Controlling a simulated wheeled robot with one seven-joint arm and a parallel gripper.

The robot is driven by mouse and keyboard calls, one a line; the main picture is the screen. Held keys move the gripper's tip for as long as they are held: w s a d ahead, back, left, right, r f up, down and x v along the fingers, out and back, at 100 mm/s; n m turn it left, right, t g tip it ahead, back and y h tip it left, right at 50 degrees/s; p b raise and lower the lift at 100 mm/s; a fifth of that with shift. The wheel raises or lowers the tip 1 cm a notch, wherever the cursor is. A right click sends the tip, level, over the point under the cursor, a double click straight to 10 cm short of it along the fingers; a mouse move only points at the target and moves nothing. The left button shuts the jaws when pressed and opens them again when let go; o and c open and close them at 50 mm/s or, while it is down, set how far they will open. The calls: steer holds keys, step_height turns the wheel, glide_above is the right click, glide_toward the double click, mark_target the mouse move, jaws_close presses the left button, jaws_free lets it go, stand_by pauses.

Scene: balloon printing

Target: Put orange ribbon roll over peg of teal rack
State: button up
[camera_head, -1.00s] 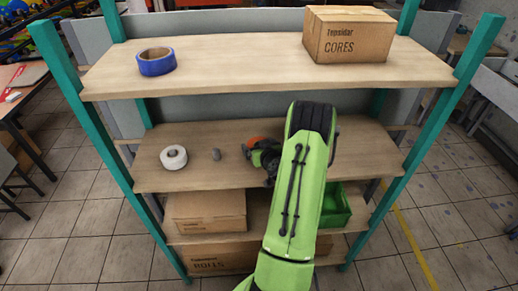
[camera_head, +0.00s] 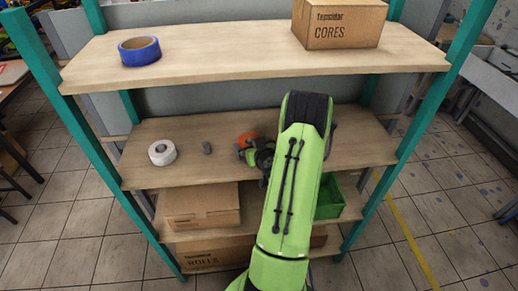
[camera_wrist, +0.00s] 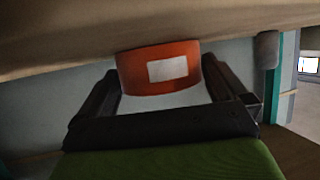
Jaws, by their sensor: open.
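The orange ribbon roll (camera_head: 248,137) is on the middle shelf, partly hidden by my gripper (camera_head: 252,154). In the wrist view, which looks upside down, the orange roll (camera_wrist: 160,86) with a white label sits between the two dark fingers of my gripper (camera_wrist: 160,68). The fingers are open, one on each side of it, and I see no clear grip. The roll appears to rest on the shelf board (camera_wrist: 60,40). The rack has teal posts (camera_head: 78,135) and wooden shelves. I cannot make out a peg on it for certain.
Above are a blue roll (camera_head: 139,51) and a cardboard box (camera_head: 338,24). Lower down are a green bin (camera_head: 328,197) and more boxes (camera_head: 201,205).

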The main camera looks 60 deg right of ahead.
steer(key=b+v, duration=0.1)
steer(key=v, duration=0.2)
steer(key=b+v, duration=0.2)
steer(key=v, duration=0.1)
steer(key=b+v, duration=0.1)
steer(key=v, duration=0.2)
steer(key=shift+s+r+b, duration=0.1)
steer(key=shift+r+b, duration=0.2)
steer(key=shift+r, duration=0.15)
steer(key=shift+s+a+r+b, duration=0.15)
steer(key=shift+s+r+b, duration=0.1)
steer(key=shift+b, duration=0.5)
steer(key=b+v, duration=0.4)
steer(key=shift+w+a+r, duration=0.1)
steer(key=shift+r, duration=0.15)
steer(key=shift+w, duration=0.1)
